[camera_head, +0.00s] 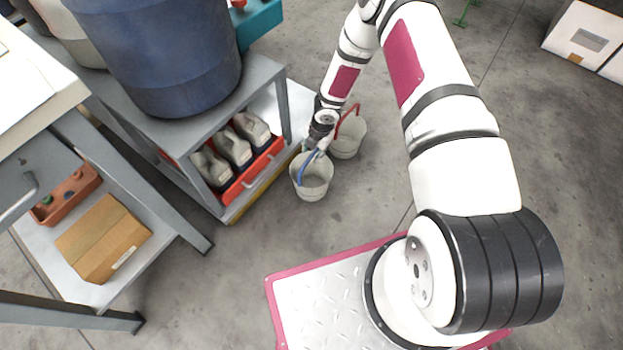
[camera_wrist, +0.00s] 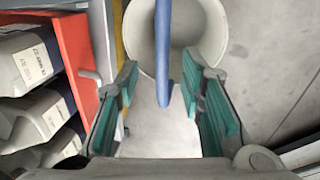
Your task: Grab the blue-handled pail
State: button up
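The blue-handled pail (camera_head: 312,184) is a pale bucket on the concrete floor beside the low shelf, in the head view. Its blue handle (camera_head: 308,160) stands up over the opening. My gripper (camera_head: 318,146) is low at this pail, pointing at the handle. In the wrist view, my gripper (camera_wrist: 165,105) is open, with teal pads on both fingers. The blue handle (camera_wrist: 163,55) lies between the fingers, apart from both pads. The pail (camera_wrist: 205,30) shows behind it. A second pail (camera_head: 349,140) with a red handle (camera_head: 346,118) stands just behind to the right.
A grey shelf (camera_head: 190,130) stands left, with a blue barrel (camera_head: 165,60) on top and a red crate (camera_head: 253,172) of bottles below. The crate (camera_wrist: 75,55) is close to my left finger. A workbench shelf holds a cardboard box (camera_head: 103,238). Floor right of the pails is clear.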

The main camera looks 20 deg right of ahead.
aim_at(311, 155)
jog(key=f, duration=0.1)
jog(key=f+b, duration=0.1)
jog(key=f, duration=0.2)
jog(key=shift+w+b, duration=0.3)
jog(key=shift+c, duration=0.3)
grip_shut()
jog(key=shift+r, duration=0.2)
